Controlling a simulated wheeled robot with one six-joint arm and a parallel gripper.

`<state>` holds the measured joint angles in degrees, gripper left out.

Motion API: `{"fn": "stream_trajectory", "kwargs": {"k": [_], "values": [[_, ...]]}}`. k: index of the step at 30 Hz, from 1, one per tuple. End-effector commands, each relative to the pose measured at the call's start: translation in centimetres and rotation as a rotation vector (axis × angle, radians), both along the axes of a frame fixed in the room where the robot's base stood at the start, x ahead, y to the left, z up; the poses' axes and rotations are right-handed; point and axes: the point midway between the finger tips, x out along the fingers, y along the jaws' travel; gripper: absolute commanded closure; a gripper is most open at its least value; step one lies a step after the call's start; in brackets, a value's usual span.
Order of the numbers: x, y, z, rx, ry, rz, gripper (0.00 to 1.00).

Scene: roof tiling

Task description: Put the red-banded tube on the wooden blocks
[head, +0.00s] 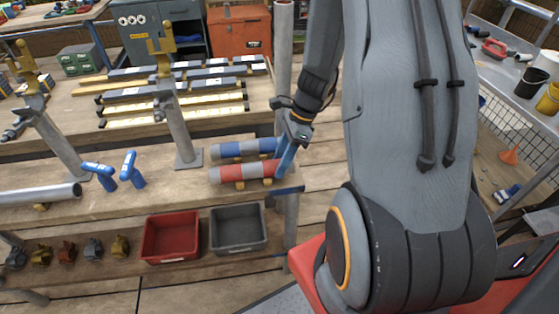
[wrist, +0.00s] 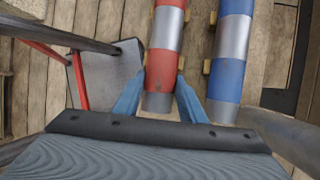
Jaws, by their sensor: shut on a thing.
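The red-banded tube (head: 228,173), grey with red bands, lies level near the workbench's right end. In the wrist view the red-banded tube (wrist: 166,62) runs up from between my blue fingers. My gripper (wrist: 158,103) is shut on its near end; the gripper also shows in the head view (head: 284,162). A wooden block (head: 240,185) shows under the tube's front side, and another wooden block (wrist: 180,63) shows at the tube's right edge. I cannot tell whether the tube bears on them or hangs just above.
A blue-banded tube (head: 232,150) lies parallel, just behind the red-banded one. A metal post (head: 283,70) rises close by my gripper. A stand with a grey base plate (head: 188,158) is left of the tubes. Red (head: 170,236) and grey bins (head: 238,230) sit on the lower shelf.

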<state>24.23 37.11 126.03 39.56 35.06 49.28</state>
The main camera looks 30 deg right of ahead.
Motion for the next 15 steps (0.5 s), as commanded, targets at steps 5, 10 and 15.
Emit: {"fn": "stream_trajectory", "kwargs": {"k": [5, 10, 15], "values": [[0.01, -0.01, -0.01, 0.000, 0.000, 0.000, 0.98], [0.01, -0.01, -0.01, 0.000, 0.000, 0.000, 0.48], [0.00, -0.02, -0.02, 0.000, 0.000, 0.000, 0.41]]}}
